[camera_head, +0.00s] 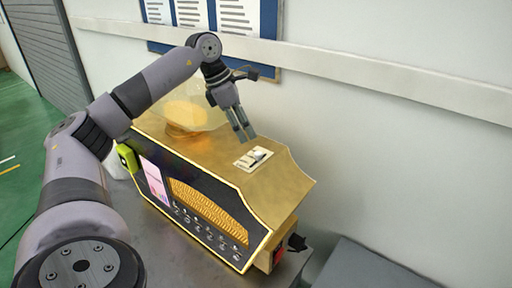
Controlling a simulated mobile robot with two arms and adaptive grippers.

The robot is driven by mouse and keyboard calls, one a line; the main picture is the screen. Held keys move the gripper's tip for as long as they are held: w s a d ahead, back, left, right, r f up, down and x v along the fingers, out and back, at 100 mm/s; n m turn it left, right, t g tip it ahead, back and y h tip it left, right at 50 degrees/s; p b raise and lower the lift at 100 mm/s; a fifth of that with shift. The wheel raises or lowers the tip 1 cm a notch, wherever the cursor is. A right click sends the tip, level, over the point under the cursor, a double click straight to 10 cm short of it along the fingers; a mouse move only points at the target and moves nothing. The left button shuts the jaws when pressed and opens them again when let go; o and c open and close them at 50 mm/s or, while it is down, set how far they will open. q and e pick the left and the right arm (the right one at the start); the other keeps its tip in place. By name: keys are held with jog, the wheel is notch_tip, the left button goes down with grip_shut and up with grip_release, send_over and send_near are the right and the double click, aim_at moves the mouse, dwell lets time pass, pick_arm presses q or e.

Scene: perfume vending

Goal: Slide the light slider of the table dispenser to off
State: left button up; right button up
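The table dispenser (283,190) is a gold box with a black front panel, standing on a grey table. Its light slider (254,158) is a small pale plate with a white knob, set in the gold top near the right end. The knob's exact setting is too small to read. My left gripper (245,138) points down just above and behind the slider, apart from it as far as I can tell. Its two fingers appear close together with nothing between them; the angle hides how wide they stand. My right gripper is out of view.
A clear bowl-like container (190,112) with amber contents sits on the dispenser's left part, beside my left forearm. A yellow-green item (127,158) is at the left end. A red switch (279,255) is on the right end. A white wall with a rail (350,72) stands behind.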

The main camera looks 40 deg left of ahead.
aim_at(258, 153)
pick_arm(q)
jog(key=p+x, duration=0.1)
jog(key=x, duration=0.6)
jog(key=shift+w+f, duration=0.15)
jog(key=shift+w+f+p, duration=0.2)
jog(key=shift+f+p, duration=0.1)
jog(key=shift+f, duration=0.15)
jog(key=c, duration=0.8)
grip_shut()
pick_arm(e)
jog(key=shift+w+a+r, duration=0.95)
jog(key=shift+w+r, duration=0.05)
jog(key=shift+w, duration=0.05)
